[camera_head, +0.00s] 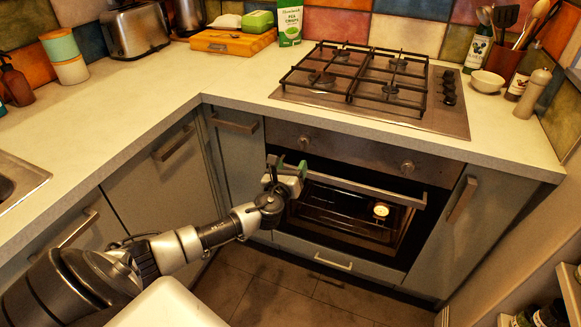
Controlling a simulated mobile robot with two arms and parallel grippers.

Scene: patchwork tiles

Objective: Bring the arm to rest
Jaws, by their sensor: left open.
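My left arm comes in from the lower left and reaches to the oven (345,215). Its gripper (289,172), with green and pale fingers, is open beside the left end of the oven's handle bar (365,188). I cannot tell whether the fingers touch the bar. No object shows between them. Behind the bar, a dark area shows rack-like lines and a small bright round spot. I cannot tell whether the oven door is fully shut. My right gripper is out of view.
The counter (220,85) runs above the cabinets, with a gas hob (375,85) over the oven. A toaster (136,30) and a wooden board (232,42) stand at the back. Cabinet handles (77,228) stick out near my arm. The tiled floor (285,285) in front is clear.

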